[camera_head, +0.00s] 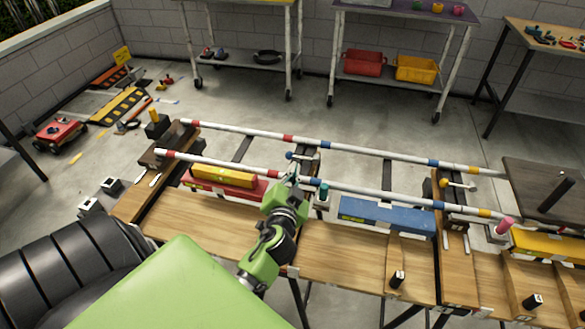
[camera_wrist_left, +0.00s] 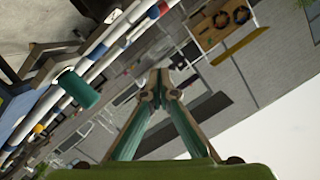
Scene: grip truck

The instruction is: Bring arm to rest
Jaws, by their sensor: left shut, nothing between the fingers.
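My left gripper (camera_head: 291,180), on a green and black arm, is over the wooden bench (camera_head: 215,222), close to the nearer striped pole. Its fingertips (camera_wrist_left: 157,92) meet in the left wrist view, with nothing between them. A teal cylinder (camera_head: 323,190) is just right of the gripper in the head view; it also shows in the left wrist view (camera_wrist_left: 80,88), to the left of the fingers and apart from them. My right gripper is in neither view.
Two white striped poles (camera_head: 350,188) run across the bench. Red and yellow blocks (camera_head: 222,176) lie left of the gripper, a blue block (camera_head: 385,216) to the right. Pegs and brackets stand at the right.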

